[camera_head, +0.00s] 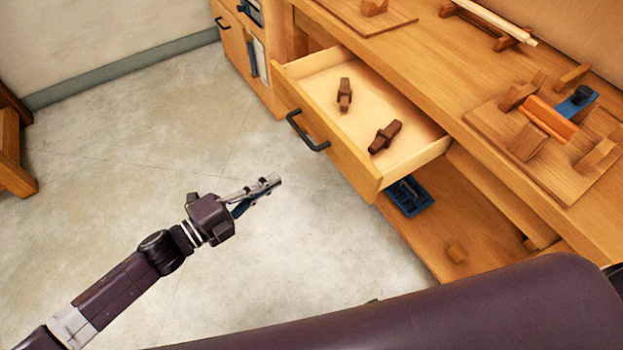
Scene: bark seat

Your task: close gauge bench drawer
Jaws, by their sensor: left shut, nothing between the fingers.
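The gauge bench drawer (333,149) is pulled out from under the wooden bench top (440,80). Its front carries a dark bar handle (307,131). Two small dark brown wooden pieces, one farther back (345,94) and one nearer (385,136), lie inside it. My left gripper (273,182) is shut and empty. It is in front of the drawer, below and left of the handle, with a gap between them. My right gripper is not in view.
A board with an orange block (551,118) sits on the bench top. A wooden leg (12,160) stands at far left. The floor (150,130) between is clear.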

